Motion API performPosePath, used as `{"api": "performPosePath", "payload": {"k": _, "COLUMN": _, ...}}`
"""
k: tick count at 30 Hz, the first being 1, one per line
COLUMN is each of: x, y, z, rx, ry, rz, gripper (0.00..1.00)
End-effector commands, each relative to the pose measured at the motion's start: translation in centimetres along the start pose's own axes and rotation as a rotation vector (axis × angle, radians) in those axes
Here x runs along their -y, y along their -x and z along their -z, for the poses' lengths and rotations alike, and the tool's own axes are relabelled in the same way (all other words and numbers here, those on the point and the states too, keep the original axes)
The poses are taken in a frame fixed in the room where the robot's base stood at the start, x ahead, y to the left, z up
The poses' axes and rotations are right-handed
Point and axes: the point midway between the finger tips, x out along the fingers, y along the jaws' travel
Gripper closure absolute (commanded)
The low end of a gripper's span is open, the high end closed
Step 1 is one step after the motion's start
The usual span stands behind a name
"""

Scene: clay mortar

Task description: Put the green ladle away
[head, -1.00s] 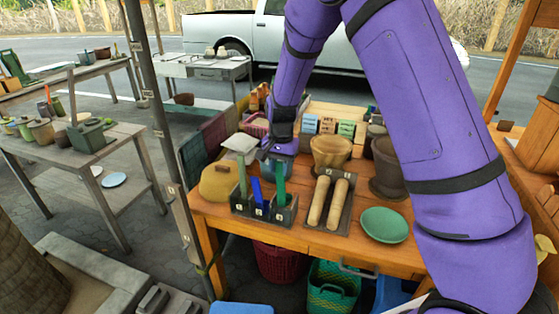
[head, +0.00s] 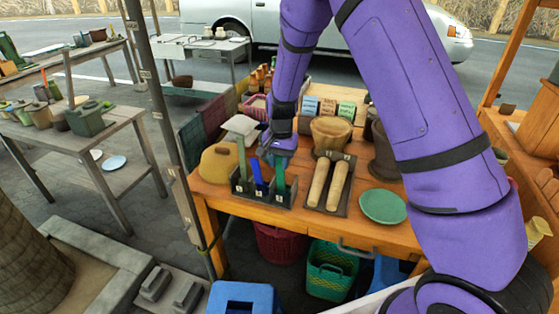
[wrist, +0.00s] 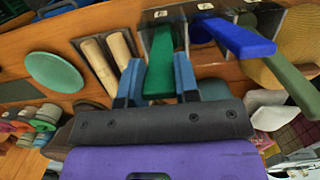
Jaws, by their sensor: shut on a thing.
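The green ladle (head: 279,176) stands upright at the right-hand slot of a dark numbered rack (head: 262,198) on the wooden table. Its green handle also shows in the wrist view (wrist: 160,62), running into the rack's compartment. My gripper (head: 281,152) is just above the rack. In the wrist view its blue fingers (wrist: 158,84) are shut on the handle from both sides. The ladle's lower end is hidden in the rack, so I cannot tell how deep it sits.
A blue-handled tool (head: 256,175) and a pale green tool (head: 240,150) stand in the other slots. Two rolling pins (head: 328,184) lie right of the rack, then a green plate (head: 383,207). A brown pot (head: 330,134) stands behind. A dome-shaped tan object (head: 214,165) is left.

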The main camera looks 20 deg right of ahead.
Motion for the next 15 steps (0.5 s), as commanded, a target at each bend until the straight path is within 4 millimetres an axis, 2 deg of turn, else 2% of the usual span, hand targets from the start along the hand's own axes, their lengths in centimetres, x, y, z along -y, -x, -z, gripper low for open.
{"api": "performPosePath", "payload": {"k": 4, "x": 0.0, "y": 0.01, "z": 0.0, "rx": 0.0, "ry": 0.0, "rz": 0.0, "gripper": 1.0}}
{"api": "performPosePath", "payload": {"k": 5, "x": 0.0, "y": 0.01, "z": 0.0, "rx": 0.0, "ry": 0.0, "rz": 0.0, "gripper": 0.68}}
{"api": "performPosePath", "payload": {"k": 8, "x": 0.01, "y": 0.01, "z": 0.0, "rx": 0.0, "ry": 0.0, "rz": 0.0, "gripper": 0.45}}
{"api": "performPosePath", "payload": {"k": 9, "x": 0.0, "y": 0.01, "z": 0.0, "rx": 0.0, "ry": 0.0, "rz": 0.0, "gripper": 0.41}}
{"api": "performPosePath", "payload": {"k": 15, "x": 0.0, "y": 0.01, "z": 0.0, "rx": 0.0, "ry": 0.0, "rz": 0.0, "gripper": 0.41}}
